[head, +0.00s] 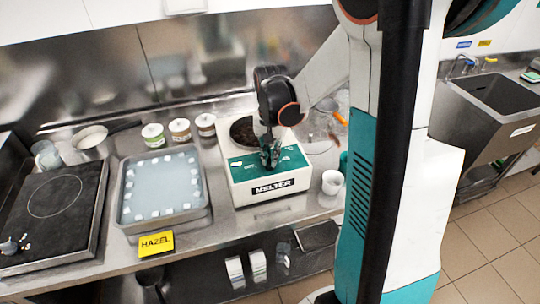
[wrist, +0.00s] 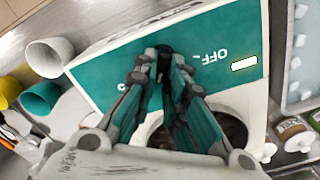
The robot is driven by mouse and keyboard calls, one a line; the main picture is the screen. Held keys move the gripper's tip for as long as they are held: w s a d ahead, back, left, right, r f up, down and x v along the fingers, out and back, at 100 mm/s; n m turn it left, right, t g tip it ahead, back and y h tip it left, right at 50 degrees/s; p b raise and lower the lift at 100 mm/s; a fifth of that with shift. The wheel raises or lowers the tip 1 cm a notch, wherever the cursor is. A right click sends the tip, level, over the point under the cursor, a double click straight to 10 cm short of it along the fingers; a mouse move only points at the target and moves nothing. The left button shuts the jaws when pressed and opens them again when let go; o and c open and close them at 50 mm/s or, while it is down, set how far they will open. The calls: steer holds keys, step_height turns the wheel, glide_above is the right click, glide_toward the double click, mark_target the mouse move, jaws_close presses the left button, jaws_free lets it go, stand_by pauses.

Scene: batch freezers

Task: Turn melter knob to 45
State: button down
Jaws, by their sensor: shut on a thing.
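The melter (head: 262,200) is a white box with a green top panel and a "MELTER" label, standing on the steel counter. Its round well with dark contents (head: 243,130) is at the back of the top. My gripper (head: 270,157) points down at the green panel. In the wrist view my gripper (wrist: 165,58) has its fingertips closed together on the dark melter knob (wrist: 164,49), which is mostly hidden between them. "OFF" is printed to the right of the knob in that view. The knob's pointer and setting cannot be read.
A tray with white pieces around its edge (head: 205,212) stands left of the melter, with a yellow "HAZEL" card (head: 156,244) in front. A white cup (head: 332,182) stands close to the melter's right side. Several small jars (head: 180,130) stand behind the tray.

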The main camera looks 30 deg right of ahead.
steer(key=m, duration=0.7)
steer(key=shift+s+d+b, duration=0.1)
steer(key=shift+s+b, duration=0.15)
steer(key=shift+b, duration=0.05)
stand_by(0.4)
steer(key=c, duration=1.6)
jaws_free()
steer(key=shift+c, duration=0.2)
steer(key=shift+r, duration=0.15)
step_height(320, 180, up, 12)
